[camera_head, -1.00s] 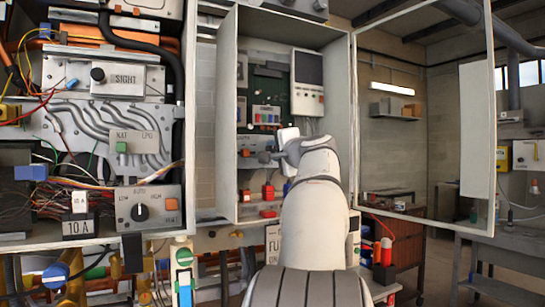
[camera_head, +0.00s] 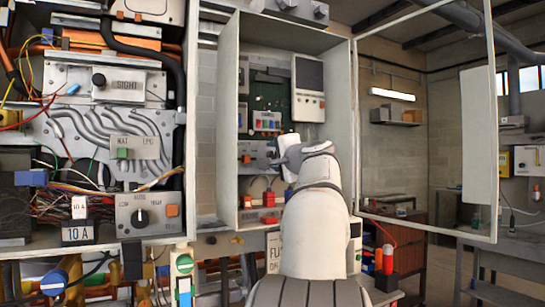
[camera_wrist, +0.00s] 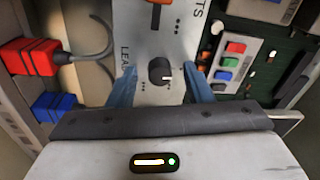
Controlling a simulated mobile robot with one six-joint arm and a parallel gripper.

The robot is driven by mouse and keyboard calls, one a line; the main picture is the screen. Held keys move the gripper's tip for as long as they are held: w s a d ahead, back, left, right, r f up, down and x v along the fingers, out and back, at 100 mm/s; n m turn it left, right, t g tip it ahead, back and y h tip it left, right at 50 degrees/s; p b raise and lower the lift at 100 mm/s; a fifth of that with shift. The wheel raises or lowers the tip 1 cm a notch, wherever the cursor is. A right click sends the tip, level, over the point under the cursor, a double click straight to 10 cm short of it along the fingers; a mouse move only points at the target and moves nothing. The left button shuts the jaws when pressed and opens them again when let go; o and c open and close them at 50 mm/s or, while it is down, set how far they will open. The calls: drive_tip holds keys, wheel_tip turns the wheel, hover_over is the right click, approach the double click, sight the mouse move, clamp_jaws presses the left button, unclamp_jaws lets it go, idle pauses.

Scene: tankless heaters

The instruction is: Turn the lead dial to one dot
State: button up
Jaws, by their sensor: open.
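The lead dial (camera_wrist: 161,72) is a round dark knob on a pale panel (camera_wrist: 147,38). Its white mark points right in the wrist view. The letters LEAD run sideways to its left, and small dots are printed on the panel near it. My gripper (camera_wrist: 160,88) is open, with one blue-grey finger on each side of the dial. I cannot tell whether either finger touches it. In the head view my gripper (camera_head: 277,160) is at the panel (camera_head: 258,150) inside the open cabinet, and the dial cannot be made out there.
An orange switch (camera_wrist: 156,14) is above the dial on the same panel. Red (camera_wrist: 32,56) and blue (camera_wrist: 56,107) connectors with cables stand at left. A board with coloured buttons (camera_wrist: 229,66) is at right. The cabinet's open door (camera_head: 494,130) stands right of my arm.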

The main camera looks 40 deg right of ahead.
drive_tip(key=b+v, duration=0.1)
drive_tip(key=v, duration=0.6)
drive_tip(key=shift+s+a, duration=0.15)
drive_tip(key=shift+s, duration=0.25)
